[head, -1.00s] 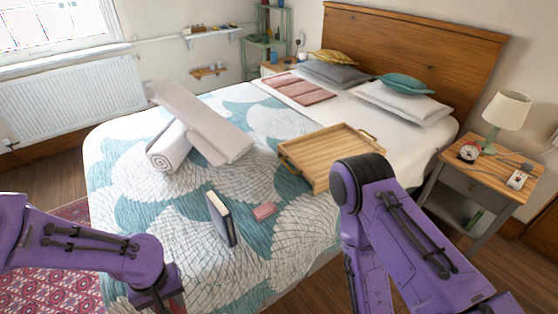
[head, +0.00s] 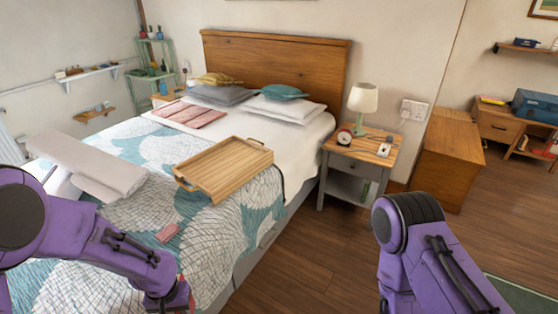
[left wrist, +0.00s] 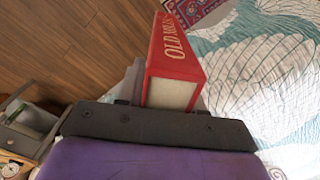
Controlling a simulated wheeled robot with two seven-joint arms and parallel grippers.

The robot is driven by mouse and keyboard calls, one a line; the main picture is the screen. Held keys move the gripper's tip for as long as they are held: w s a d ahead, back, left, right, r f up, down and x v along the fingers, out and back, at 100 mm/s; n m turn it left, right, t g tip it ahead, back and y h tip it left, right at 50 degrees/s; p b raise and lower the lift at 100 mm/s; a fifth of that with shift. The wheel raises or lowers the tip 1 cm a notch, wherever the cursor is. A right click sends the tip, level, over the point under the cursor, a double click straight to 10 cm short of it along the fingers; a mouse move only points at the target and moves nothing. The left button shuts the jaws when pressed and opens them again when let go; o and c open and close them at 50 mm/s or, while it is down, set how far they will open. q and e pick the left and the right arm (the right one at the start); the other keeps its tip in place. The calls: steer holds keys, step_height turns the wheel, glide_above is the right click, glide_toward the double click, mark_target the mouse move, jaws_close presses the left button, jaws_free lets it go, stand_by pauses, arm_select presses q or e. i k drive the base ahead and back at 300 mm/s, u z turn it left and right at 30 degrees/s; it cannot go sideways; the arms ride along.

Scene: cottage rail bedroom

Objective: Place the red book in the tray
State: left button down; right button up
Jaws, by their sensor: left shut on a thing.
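The red book (left wrist: 180,52) has gold lettering on its spine and pale page edges. My left gripper (left wrist: 165,95) is shut on it in the left wrist view. In the head view only a sliver of red (head: 191,297) shows at the end of my left arm, low in the picture. The wooden tray (head: 225,168) lies on the bed, empty, with handles at its ends. It is farther back than the book and a little to the right. My right arm shows at the right, but its gripper is out of view.
Folded and rolled pale blankets (head: 88,163) lie at the left. A nightstand (head: 355,165) with a lamp (head: 363,98) stands right of the bed. Wooden floor (head: 315,250) is open beside the bed.

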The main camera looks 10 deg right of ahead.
mark_target(228, 169)
steer(key=z, duration=1.35)
steer(key=i, duration=3)
steer(key=u, duration=2.25)
